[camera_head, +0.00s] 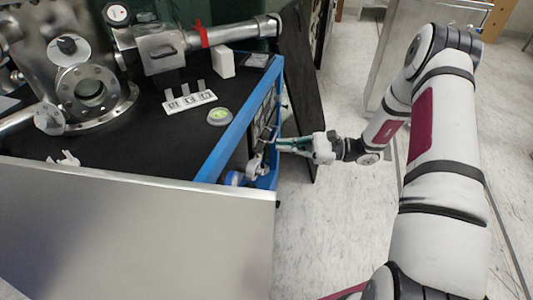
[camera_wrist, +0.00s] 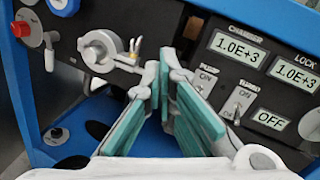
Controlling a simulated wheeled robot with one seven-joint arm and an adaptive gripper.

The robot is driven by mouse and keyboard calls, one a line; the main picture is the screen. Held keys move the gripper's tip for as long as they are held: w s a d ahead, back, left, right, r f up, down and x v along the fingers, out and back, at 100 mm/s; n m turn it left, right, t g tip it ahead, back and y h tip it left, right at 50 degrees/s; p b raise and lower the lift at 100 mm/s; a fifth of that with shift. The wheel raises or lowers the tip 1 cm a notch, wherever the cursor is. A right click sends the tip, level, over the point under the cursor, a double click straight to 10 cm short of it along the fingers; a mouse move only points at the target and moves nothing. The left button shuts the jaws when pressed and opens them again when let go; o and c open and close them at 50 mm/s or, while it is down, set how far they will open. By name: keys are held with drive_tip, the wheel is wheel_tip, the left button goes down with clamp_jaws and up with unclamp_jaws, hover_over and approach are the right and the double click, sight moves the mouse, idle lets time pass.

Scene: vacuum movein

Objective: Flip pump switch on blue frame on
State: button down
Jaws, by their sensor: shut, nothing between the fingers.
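The blue frame (camera_head: 235,120) runs along the right side of the black-topped bench. In the wrist view its dark control panel (camera_wrist: 270,32) carries two small toggle switches, one close to the right finger (camera_wrist: 205,82) and one further right (camera_wrist: 237,106). My gripper (camera_head: 279,146) is shut and empty at the panel side of the frame. Its teal-padded fingertips (camera_wrist: 165,70) are in front of the panel, left of both switches; contact cannot be told.
Displays read 1.0E+3 (camera_wrist: 238,48), 1.0E+3 (camera_wrist: 297,74) and OFF (camera_wrist: 270,120). A round metal valve (camera_wrist: 100,50) and a red knob (camera_wrist: 20,29) sit left of the fingers. A dark upright board (camera_head: 300,75) stands behind my gripper. Open floor (camera_head: 330,240) lies right of the bench.

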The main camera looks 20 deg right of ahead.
sight(257, 147)
drive_tip(key=w+d+f+m+t, duration=0.1)
drive_tip(key=d+f+m+t, duration=0.1)
drive_tip(key=f, duration=0.3)
drive_tip(key=w+d+f+m+t+h+b, duration=0.1)
drive_tip(key=d+f+m+t, duration=0.2)
drive_tip(key=f+t, duration=0.1)
drive_tip(key=shift+f+m, duration=0.4)
drive_tip(key=shift+f, duration=0.2)
drive_tip(key=shift+a, duration=0.15)
drive_tip(key=b+x, duration=0.2)
drive_tip(key=x, duration=0.8)
drive_tip(key=shift+w, duration=0.1)
drive_tip(key=shift+d+r+g+h+p, duration=0.45)
drive_tip(key=shift+h+p, duration=0.55)
drive_tip(key=shift+p, duration=0.6)
